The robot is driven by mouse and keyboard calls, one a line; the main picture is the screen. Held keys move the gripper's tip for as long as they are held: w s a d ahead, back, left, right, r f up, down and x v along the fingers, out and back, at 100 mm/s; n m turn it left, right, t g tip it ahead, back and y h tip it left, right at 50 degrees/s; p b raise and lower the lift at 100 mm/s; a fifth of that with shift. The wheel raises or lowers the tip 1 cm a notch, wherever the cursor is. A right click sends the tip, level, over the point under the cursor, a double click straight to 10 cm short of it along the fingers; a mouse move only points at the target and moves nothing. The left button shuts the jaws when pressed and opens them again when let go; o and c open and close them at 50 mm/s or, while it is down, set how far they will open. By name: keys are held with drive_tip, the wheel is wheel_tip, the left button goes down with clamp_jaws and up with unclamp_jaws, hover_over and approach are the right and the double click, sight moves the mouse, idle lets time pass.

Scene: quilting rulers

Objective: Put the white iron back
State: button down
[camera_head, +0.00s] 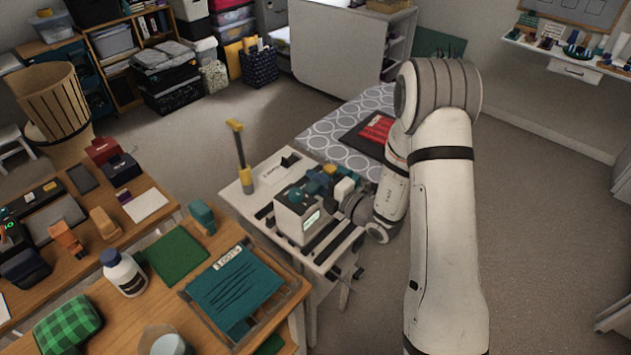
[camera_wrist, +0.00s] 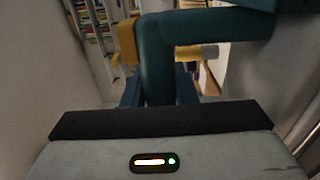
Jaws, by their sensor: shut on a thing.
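The white iron (camera_head: 293,222) is a pale, boxy body with a small green-lit display and teal parts on top. It is over the small white table (camera_head: 243,203) with dark slats. My gripper (camera_head: 322,184) reaches in from the right and is shut at the iron's teal upper part. In the wrist view a teal handle (camera_wrist: 156,65) rises in the middle, between my blue fingers, with a pale surface at the right. My fingertips are mostly hidden behind the handle and my palm. I cannot tell whether the iron's underside touches the table.
A patterned ironing surface (camera_head: 335,135) with a red and black piece (camera_head: 372,132) lies behind. In front is a wooden desk with a teal-covered tray (camera_head: 240,290), a bottle (camera_head: 125,275) and green cloth (camera_head: 174,257).

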drive_tip(key=c, duration=1.1)
unclamp_jaws()
drive_tip(key=shift+s+d+f, duration=0.1)
drive_tip(key=shift+s, duration=0.05)
drive_tip(key=b+v, duration=0.1)
drive_tip(key=v, duration=0.6)
drive_tip(key=shift+s+d+b, duration=0.15)
drive_tip(key=shift+d+b, duration=0.05)
drive_tip(key=shift+b, duration=0.2)
